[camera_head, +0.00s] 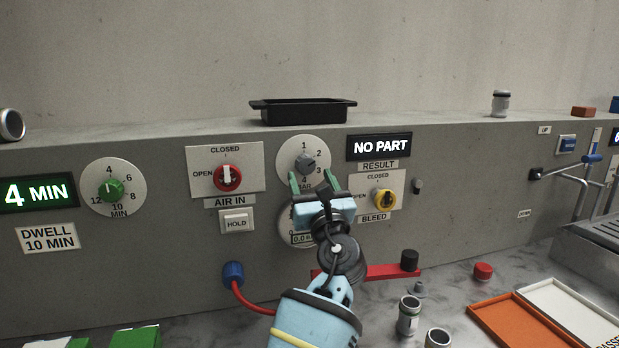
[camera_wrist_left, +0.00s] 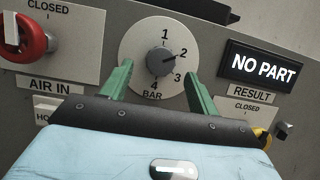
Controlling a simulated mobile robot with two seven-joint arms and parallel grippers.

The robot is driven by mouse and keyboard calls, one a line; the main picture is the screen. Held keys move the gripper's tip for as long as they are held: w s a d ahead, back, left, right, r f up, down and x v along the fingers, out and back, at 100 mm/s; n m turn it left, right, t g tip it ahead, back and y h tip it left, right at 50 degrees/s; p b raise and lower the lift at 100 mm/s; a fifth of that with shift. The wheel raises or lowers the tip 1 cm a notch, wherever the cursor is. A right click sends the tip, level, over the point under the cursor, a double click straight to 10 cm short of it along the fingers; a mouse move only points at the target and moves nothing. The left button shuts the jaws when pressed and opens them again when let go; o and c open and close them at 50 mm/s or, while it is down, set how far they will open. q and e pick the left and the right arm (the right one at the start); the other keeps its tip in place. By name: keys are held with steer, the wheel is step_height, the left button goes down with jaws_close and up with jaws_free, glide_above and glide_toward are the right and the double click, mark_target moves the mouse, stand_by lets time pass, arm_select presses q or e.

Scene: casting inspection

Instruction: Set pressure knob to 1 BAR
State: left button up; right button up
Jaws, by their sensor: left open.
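The pressure knob (camera_head: 305,162) is a small grey knob on a round white dial (camera_head: 287,158) marked 1 to 4 BAR. Nothing is held. My right gripper is not in view.
A red AIR IN knob (camera_head: 228,178) is left of the dial, and a yellow BLEED knob (camera_head: 384,199) is close on the right. A NO PART display (camera_head: 380,147) is at upper right. A black tray (camera_head: 304,112) stands on the ledge above. A gauge behind my gripper is partly hidden.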

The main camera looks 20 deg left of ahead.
mark_target(310, 167)
arm_select(q)
steer(key=shift+x, duration=0.85)
steer(key=shift+w+a+r+b, duration=0.25)
steer(key=shift+w+b, duration=0.05)
steer(key=shift+w, duration=0.05)
steer(key=c, duration=1)
steer(key=shift+o, duration=0.2)
steer(key=shift+w+d+f+n+g+y+b, duration=0.1)
steer(key=shift+n+g+y+b, duration=0.25)
steer(key=shift+n, duration=0.45)
steer(key=shift+f+n+g+y+b, duration=0.15)
steer(key=shift+n+y+b, duration=0.2)
steer(key=shift+n, duration=0.45)
steer(key=shift+d+r+n+g+y+b, duration=0.1)
steer(key=shift+n+g+y+b, duration=0.45)
steer(key=shift+n, duration=0.65)
steer(key=n+g, duration=0.1)
steer(key=n, duration=0.1)
steer(key=n+g+y, duration=0.1)
steer(key=n, duration=0.2)
steer(key=shift+w+d+r+b, duration=0.15)
steer(key=shift+r+b, duration=0.05)
steer(key=shift+b, duration=0.15)
steer(key=shift+d+r+n+g, duration=0.1)
steer(key=shift+n+g, duration=0.6)
steer(key=shift+n, duration=0.7)
steer(key=shift+r+n+g, duration=0.15)
steer(key=shift+n+g, duration=0.5)
steer(key=shift+n, duration=0.75)
